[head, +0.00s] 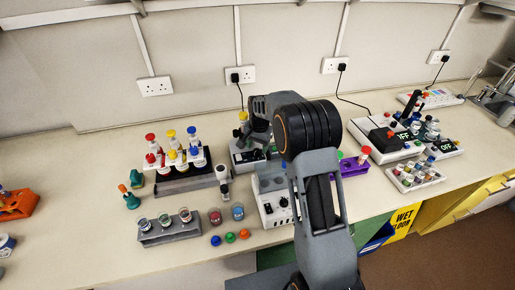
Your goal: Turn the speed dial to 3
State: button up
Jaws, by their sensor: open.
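A white bench device (268,214) stands in the middle of the bench, partly behind my arm. Its front has a small black dial (284,202); its markings and setting are too small to read. My gripper (246,132) is behind and above this device, over a second pale device (240,158) near the wall. It is apart from the black dial. My own arm hides part of it, and I see nothing held in it. I cannot tell which knob is marked as the speed dial.
A rack of colour-capped bottles (178,170) stands left, with a grey rack of jars (170,228) before it. Loose coloured caps (230,237) lie near the front edge. A purple rack (354,167) and a device reading OFF (446,148) stand right.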

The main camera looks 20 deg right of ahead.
jog(key=shift+f, duration=1.15)
jog(key=c, duration=0.9)
